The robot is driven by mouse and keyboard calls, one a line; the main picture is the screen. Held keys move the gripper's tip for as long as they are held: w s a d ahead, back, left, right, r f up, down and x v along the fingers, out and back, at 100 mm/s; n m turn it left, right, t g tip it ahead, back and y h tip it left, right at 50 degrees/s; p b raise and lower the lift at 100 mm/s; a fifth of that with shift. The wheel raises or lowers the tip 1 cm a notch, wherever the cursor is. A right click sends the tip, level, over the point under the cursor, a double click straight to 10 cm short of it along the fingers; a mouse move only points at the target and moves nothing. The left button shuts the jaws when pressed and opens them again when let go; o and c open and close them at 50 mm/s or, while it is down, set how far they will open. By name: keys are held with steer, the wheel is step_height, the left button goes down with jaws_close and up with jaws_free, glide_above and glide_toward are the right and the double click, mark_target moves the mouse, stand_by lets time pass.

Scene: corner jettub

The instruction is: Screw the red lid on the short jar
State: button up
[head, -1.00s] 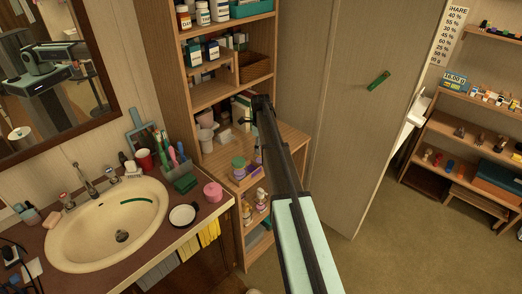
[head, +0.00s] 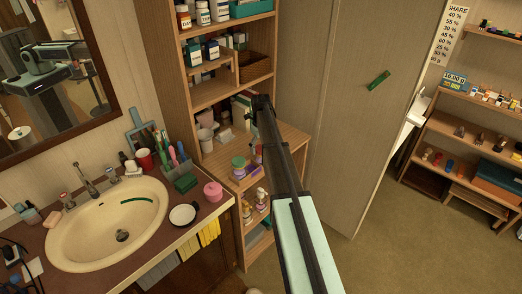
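My arm reaches from the bottom of the head view up to the wooden shelf unit. My gripper (head: 254,132) is at its far end, just above the shelf's lower counter, small and mostly hidden behind the arm. I cannot tell whether it is open or holds anything. I cannot make out a red lid or surely pick out the short jar. Small tubs with green and purple parts (head: 239,162) stand on the counter, left of and below the gripper. A pink lidded round container (head: 212,191) stands on the vanity's right end.
The sink (head: 105,225) fills the vanity at left, with a red cup (head: 144,158) and brushes behind it. A small white round dish (head: 183,214) lies near the front edge. Bottles (head: 203,14) crowd the upper shelves. A tall panel (head: 345,110) stands right of the arm.

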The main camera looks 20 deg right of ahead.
step_height(320, 180, up, 12)
stand_by(0.8)
stand_by(0.6)
